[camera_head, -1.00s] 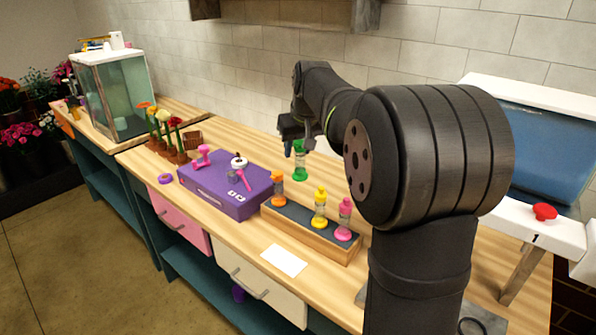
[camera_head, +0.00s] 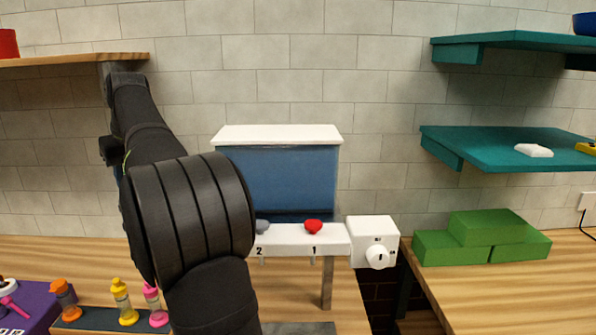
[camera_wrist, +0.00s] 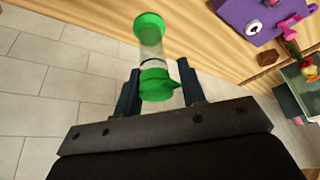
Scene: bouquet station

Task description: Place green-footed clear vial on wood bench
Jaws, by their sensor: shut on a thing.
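The green-footed clear vial (camera_wrist: 151,50) shows in the wrist view, with a green cap end close to my gripper and a green foot at its far end. My gripper (camera_wrist: 160,82) is shut on it near the cap, one finger on each side. The wood bench (camera_wrist: 200,28) lies beyond the foot; I cannot tell whether the foot touches it. In the head view the bench (camera_head: 300,290) shows at the lower left, and my arm hides the vial and my gripper's fingers.
A rack (camera_head: 90,318) holds orange, yellow and pink vials. A purple box (camera_head: 25,308) is left of it. A blue tank (camera_head: 278,180) with a numbered white ledge stands behind. Green blocks (camera_head: 480,240) lie on the right bench. Bare wood shows before the tank.

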